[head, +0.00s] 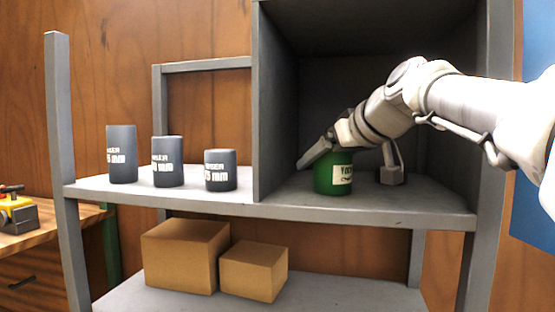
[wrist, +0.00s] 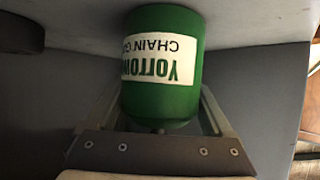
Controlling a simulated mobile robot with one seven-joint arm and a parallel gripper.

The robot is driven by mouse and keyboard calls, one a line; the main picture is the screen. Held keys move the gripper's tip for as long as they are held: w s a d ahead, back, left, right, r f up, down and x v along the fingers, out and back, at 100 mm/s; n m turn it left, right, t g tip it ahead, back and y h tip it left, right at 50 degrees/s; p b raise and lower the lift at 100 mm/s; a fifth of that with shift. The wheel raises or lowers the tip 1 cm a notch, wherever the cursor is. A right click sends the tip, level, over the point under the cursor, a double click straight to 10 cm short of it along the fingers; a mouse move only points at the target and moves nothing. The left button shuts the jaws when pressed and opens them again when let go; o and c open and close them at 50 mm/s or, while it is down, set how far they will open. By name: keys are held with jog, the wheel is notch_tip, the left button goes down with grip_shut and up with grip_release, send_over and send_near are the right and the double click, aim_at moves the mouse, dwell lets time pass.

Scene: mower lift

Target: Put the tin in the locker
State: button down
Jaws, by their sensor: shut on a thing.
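The tin (head: 334,174) is green with a white label and sits upright inside the open grey locker (head: 259,110), near its front left on the floor of the compartment. My gripper (head: 325,155) reaches in from the right and is shut on the tin. In the wrist view the tin (wrist: 160,90) appears upside down between the two fingers, its label reading "CHAIN" in part. Its base appears to touch the shelf surface (wrist: 250,18).
Several dark grey cylinders (head: 122,155) stand on the shelf left of the locker. A small grey object (head: 391,174) stands inside, right of the tin. Two cardboard boxes (head: 185,255) sit on the lower shelf. The locker's side wall (head: 277,110) is close to my gripper.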

grip_release()
jog(key=shift+f, duration=0.15)
jog(key=shift+r, duration=0.3)
jog(key=b+v, duration=0.2)
jog(key=v, duration=1)
jog(key=shift+f, duration=0.1)
